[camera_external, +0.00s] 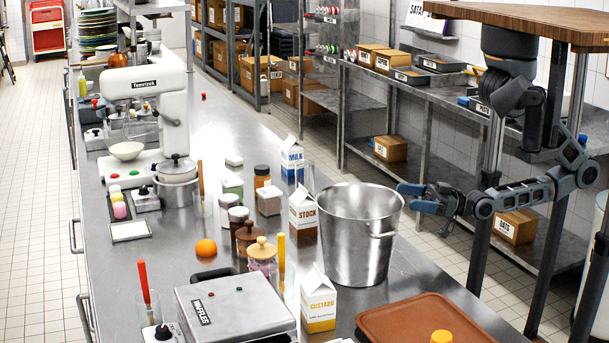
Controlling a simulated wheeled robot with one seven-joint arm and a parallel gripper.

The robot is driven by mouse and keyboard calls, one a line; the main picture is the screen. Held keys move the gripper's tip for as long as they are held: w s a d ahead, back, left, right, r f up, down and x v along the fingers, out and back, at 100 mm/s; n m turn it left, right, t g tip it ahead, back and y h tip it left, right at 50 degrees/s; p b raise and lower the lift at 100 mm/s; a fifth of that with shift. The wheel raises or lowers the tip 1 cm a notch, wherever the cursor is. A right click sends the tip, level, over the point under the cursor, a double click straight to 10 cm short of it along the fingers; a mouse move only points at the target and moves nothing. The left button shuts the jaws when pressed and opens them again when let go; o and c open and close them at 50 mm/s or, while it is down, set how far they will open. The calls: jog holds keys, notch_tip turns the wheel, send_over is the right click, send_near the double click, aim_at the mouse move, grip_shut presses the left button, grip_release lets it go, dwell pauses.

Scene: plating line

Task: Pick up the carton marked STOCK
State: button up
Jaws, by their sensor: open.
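The carton marked STOCK (303,213) stands upright on the steel counter. It is white with a dark brown lower part and a gabled top. A large steel pot (360,235) stands just to its right and covers part of its right side. My gripper (406,198) is to the right of the pot's rim, at about the rim's height in the picture, with its fingers pointing left. It is open and empty. The pot lies between my gripper and the carton in this view.
A MILK carton (292,163) stands behind the STOCK carton, and a CUSTARD carton (318,304) in front. Jars (238,222) crowd its left side. A waffle maker (237,308) and a brown tray (425,322) are nearer.

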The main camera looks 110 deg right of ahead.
jog(key=w+d+r+m+t+h+b, duration=0.25)
jog(key=w+d+r+h, duration=0.2)
jog(key=d, duration=0.25)
jog(key=w+r+n+t+y+p, duration=0.1)
jog(key=w+r+n+y, duration=0.2)
jog(key=n+y, duration=0.9)
jog(key=w+r+n+t+y, duration=0.1)
jog(key=w+r+n+y, duration=0.25)
jog(key=n, duration=1.75)
jog(key=w+d+f+n+g+h, duration=0.3)
jog(key=d+n, duration=0.1)
jog(key=d, duration=0.2)
jog(key=w+d+f+n+g+h, duration=0.2)
jog(key=d+f+n+g+h, duration=0.15)
jog(key=d, duration=0.35)
send_near(297, 198)
jog(key=w, duration=0.2)
jog(key=shift+w+d+r, duration=0.1)
jog(key=shift+w+r, duration=0.5)
jog(key=shift+w, duration=0.1)
jog(key=w+p, duration=0.1)
jog(key=w, duration=0.5)
jog(key=shift+w, duration=0.25)
